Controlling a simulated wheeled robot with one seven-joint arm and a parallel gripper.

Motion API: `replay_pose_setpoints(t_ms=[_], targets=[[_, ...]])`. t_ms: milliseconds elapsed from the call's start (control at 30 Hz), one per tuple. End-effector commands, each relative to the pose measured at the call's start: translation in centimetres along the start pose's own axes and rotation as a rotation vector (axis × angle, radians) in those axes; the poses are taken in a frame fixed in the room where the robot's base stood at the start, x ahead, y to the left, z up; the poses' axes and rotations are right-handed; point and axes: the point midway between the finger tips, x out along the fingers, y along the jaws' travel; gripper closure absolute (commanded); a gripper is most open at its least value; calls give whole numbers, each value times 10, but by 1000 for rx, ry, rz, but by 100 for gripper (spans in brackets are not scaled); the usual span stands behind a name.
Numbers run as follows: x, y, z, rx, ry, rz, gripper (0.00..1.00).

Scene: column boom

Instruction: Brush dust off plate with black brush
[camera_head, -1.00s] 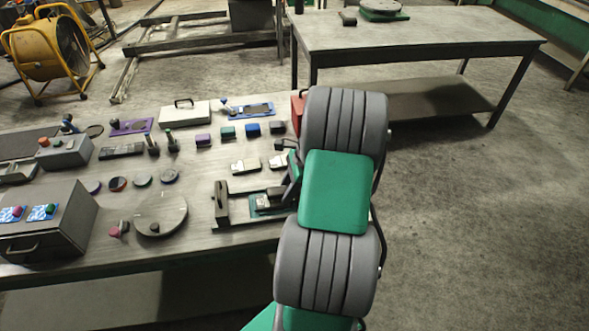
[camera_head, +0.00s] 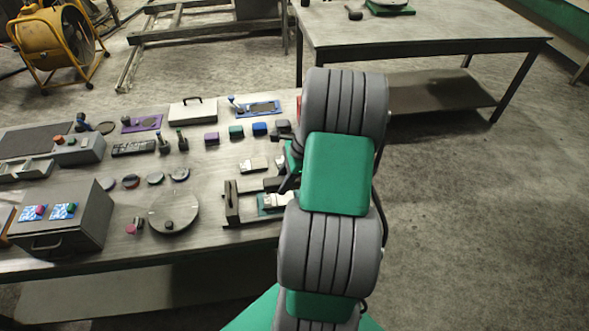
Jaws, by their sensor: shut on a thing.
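A blue plate (camera_head: 264,107) with a greyish patch lies at the back right of the workbench, a small blue-handled tool at its left end. A purple plate (camera_head: 143,123) with a dark patch lies further left. My gripper (camera_head: 289,178) shows only in part at the left edge of my arm, low over the right side of the bench. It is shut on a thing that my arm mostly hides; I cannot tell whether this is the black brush. A dark block (camera_head: 272,184) shows just left of the fingers.
The workbench (camera_head: 215,175) is crowded with small coloured blocks, discs and boxes. A round metal disc (camera_head: 173,212) and a grey box (camera_head: 62,225) stand at the front. A slotted fixture (camera_head: 232,204) is left of my gripper. A second table (camera_head: 420,30) stands behind; floor is clear at right.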

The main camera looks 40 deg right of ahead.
Motion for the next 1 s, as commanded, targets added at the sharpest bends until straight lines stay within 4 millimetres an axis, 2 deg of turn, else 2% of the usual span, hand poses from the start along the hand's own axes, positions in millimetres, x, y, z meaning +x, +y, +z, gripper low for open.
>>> replay_pose_setpoints(t_ms=[300,833,933,1000], targets=[[-19,0,10,-6,0,0,98],[-19,0,11,-8,0,2,98],[-17,0,20,-57,1,21,98],[-15,2,36,-141,1,55,98]])
